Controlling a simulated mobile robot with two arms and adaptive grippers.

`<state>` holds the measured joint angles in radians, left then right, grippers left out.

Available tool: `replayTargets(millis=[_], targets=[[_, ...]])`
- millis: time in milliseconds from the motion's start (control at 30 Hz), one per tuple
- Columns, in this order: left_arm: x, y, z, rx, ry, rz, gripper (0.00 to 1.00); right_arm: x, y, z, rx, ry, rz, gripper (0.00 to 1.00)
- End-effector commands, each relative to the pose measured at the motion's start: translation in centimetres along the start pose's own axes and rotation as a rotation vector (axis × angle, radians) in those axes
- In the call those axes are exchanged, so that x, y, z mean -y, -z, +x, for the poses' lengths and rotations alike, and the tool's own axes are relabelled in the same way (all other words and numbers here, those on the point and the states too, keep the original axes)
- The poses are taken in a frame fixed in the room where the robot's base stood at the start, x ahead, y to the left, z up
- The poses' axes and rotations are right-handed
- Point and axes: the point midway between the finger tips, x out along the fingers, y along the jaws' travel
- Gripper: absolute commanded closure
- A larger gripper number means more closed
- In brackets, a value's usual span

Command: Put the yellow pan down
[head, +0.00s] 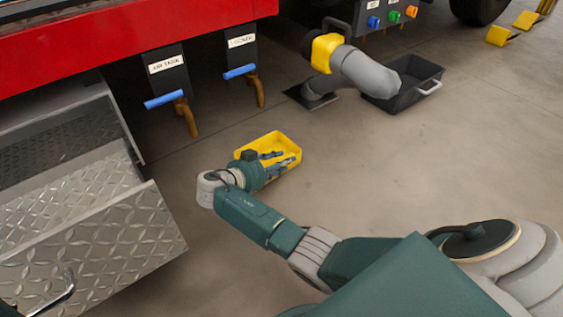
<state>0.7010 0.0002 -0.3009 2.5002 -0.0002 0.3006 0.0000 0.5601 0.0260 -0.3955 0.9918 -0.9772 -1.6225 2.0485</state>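The yellow pan (291,145) is a shallow open tray in the middle of the head view, low over or on the floor. I cannot tell whether it touches the floor. My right gripper (277,161) is at the pan, and its dark fingers overlap the pan's inside. The wrist hides the pan's near left part. Whether the fingers grip the pan or stand open cannot be made out. My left gripper is not in view.
Two blue-handled drain valves (165,100) (240,72) hang under the red vehicle (100,30). A metal step (110,240) is at left. A black tray (425,72) and grey hose (365,72) are at the back. Floor right of the pan is clear.

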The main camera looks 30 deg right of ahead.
Motion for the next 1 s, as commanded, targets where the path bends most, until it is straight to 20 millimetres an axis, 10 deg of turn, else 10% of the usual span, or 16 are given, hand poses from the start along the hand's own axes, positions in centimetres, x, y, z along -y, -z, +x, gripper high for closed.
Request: replayTargets(millis=[500,1000], targets=[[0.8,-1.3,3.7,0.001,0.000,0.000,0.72,0.1,0.3,-6.6,0.001,-0.001,0.001,0.67],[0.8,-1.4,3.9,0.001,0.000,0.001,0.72,0.0,0.1,-7.5,-0.001,0.000,0.001,0.67]])
